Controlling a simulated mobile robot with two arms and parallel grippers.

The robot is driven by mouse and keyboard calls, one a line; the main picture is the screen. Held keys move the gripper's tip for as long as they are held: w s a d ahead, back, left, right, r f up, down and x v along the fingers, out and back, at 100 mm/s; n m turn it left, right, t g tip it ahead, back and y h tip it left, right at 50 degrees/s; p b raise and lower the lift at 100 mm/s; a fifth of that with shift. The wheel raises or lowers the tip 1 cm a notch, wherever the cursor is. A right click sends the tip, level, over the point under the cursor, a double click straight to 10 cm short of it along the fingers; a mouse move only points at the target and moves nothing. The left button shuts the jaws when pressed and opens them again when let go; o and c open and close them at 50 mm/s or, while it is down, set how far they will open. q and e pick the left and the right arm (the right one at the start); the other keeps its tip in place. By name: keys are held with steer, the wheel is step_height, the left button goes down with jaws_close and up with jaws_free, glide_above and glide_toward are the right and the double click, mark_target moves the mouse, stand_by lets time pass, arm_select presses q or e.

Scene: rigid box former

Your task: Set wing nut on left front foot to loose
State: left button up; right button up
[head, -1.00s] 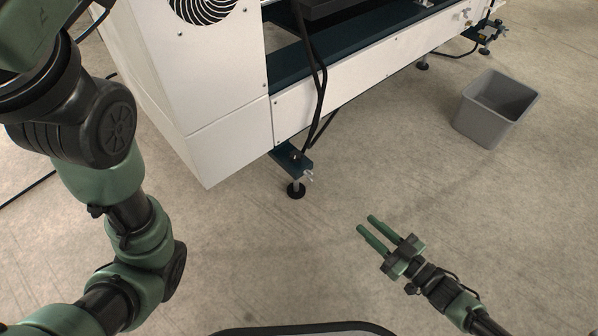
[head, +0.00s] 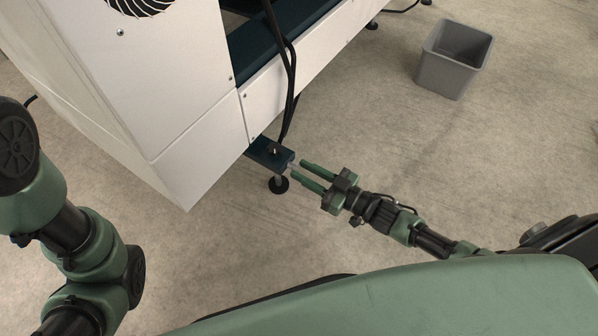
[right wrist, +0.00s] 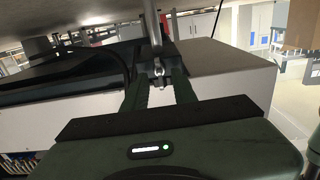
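The left front foot (head: 278,184) is a black disc on a short post under a dark bracket (head: 268,152) at the machine's near corner. The small metallic wing nut (right wrist: 159,70) is at the bracket end; in the head view it is tiny and close to the fingertips. My right gripper (head: 297,168) is open, with its two green fingers pointing at the bracket end. In the right wrist view the wing nut appears between the open fingers (right wrist: 159,78); I cannot tell whether they touch it. My left gripper is out of view; only arm links show.
The white machine body (head: 160,90) stands above and behind the foot. Black cables (head: 291,85) hang down beside the bracket. A grey bin (head: 453,62) stands on the floor at upper right. The floor around the foot is otherwise clear.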

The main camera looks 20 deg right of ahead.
steer(key=shift+x, duration=0.8)
jaws_close()
